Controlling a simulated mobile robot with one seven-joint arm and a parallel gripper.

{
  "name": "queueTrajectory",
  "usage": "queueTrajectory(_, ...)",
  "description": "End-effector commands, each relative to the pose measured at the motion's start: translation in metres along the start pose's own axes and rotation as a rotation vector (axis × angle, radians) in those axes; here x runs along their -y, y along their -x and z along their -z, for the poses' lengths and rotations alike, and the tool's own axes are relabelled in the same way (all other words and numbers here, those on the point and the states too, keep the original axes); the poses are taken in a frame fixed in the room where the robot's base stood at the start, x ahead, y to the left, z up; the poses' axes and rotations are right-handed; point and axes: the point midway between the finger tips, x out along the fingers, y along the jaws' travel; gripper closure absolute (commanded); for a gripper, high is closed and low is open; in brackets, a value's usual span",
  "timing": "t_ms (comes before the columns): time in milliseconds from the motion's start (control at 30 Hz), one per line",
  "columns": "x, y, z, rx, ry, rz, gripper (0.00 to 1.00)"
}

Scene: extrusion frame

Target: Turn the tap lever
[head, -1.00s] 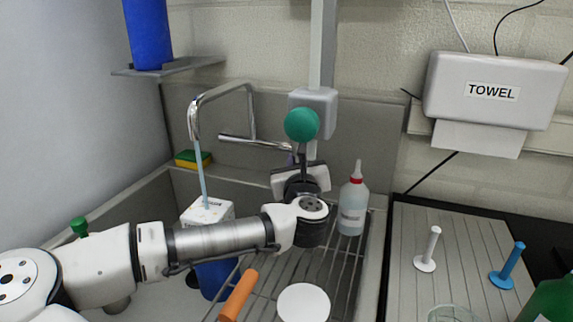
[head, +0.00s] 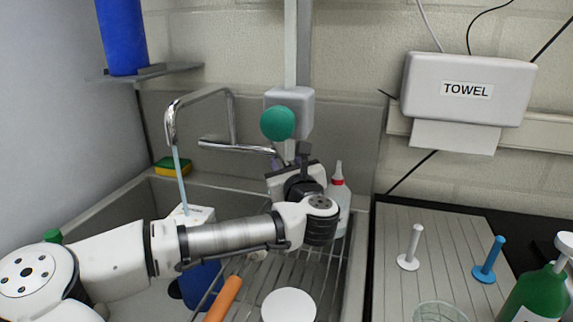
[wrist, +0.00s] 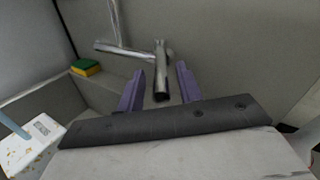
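The chrome tap (head: 233,120) stands at the back of the sink, with a tall bent spout and a low horizontal bar (head: 235,147). A pale blue stream (head: 180,180) falls from the spout. In the wrist view, the bar (wrist: 120,48) meets a short chrome cylinder (wrist: 161,72) with a dark open end. I cannot tell which part is the lever. My gripper (wrist: 160,68) is open, its purple fingers on either side of the cylinder, with gaps visible on both sides. In the head view, my gripper (head: 290,155) is at the bar's right end, largely hidden by my wrist.
A sponge (head: 172,167) lies left. A rack (head: 330,265) with a white disc (head: 289,305) is below.

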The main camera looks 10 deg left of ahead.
Motion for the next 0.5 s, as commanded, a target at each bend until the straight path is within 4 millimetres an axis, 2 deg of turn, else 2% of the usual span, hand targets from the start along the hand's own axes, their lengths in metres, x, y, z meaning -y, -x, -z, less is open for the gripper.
queueTrajectory(333,0.000,0.003,0.001,-0.002,0.000,0.002,0.62)
queueTrajectory(500,0.000,0.025,0.003,-0.001,0.000,0.005,0.62)
